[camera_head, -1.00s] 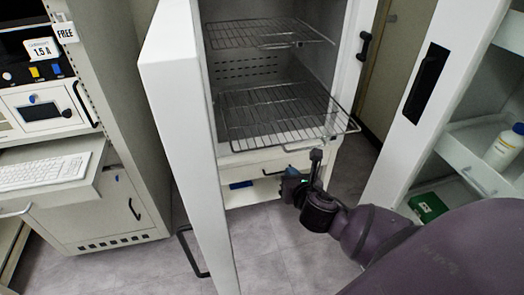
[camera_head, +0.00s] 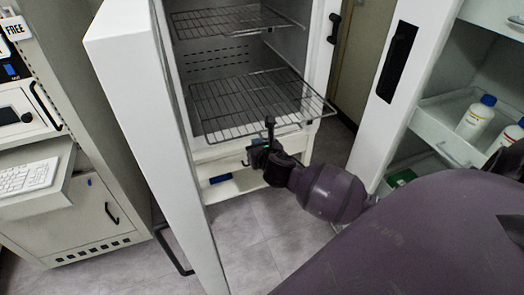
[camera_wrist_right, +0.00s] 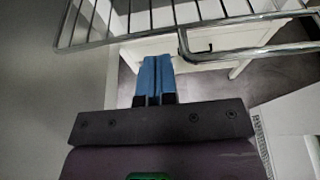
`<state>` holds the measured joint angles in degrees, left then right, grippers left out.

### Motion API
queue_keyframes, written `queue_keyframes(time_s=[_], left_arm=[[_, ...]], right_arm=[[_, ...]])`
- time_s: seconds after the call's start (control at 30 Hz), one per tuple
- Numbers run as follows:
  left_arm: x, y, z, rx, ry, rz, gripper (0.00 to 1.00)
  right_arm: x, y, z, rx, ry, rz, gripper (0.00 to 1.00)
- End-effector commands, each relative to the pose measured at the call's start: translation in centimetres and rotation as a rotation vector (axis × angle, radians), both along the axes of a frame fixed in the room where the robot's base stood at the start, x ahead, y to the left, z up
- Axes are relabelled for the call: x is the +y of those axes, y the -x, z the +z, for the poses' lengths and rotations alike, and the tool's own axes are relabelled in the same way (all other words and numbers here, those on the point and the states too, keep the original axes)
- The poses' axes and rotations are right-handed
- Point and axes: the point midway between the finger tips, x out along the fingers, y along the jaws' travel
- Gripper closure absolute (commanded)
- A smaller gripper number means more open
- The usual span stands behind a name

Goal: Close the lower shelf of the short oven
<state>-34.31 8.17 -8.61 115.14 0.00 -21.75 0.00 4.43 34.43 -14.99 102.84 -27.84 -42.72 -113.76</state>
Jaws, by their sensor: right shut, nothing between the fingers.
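The lower shelf (camera_head: 250,100) is a wire rack sticking out of the open short oven (camera_head: 188,65); its front edge projects past the opening. The rack also shows across the top of the right wrist view (camera_wrist_right: 215,30). My right gripper (camera_head: 252,152) is just below and in front of the rack's front edge. In the right wrist view its blue fingers (camera_wrist_right: 157,80) are pressed together with nothing between them. The fingertips look close to the rack's front bar; I cannot tell whether they touch. My left gripper is not in view.
An upper wire rack (camera_head: 228,20) sits inside the oven. The oven's open white door (camera_head: 150,130) stands to the left. A white drawer unit (camera_head: 225,168) is below. A cabinet with bottles (camera_head: 476,118) is on the right, a keyboard (camera_head: 28,178) on the left.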

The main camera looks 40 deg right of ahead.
Motion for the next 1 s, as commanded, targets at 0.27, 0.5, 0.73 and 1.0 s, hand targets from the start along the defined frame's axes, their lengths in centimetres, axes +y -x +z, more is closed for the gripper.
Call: queue_keyframes(time_s=[0.27,0.5,0.73,1.0], left_arm=[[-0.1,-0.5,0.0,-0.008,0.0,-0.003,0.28],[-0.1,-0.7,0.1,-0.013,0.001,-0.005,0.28],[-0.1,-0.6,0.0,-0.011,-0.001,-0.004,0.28],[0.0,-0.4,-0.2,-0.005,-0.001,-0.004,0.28]], right_arm=[[-0.7,-2.3,0.0,0.0,0.0,0.0,1.0],[-0.8,-2.5,0.1,-0.001,0.0,0.0,1.0],[-0.9,-2.6,0.1,-0.001,0.0,0.0,1.0],[-1.7,-5.2,0.2,-0.002,0.003,0.0,1.0]])
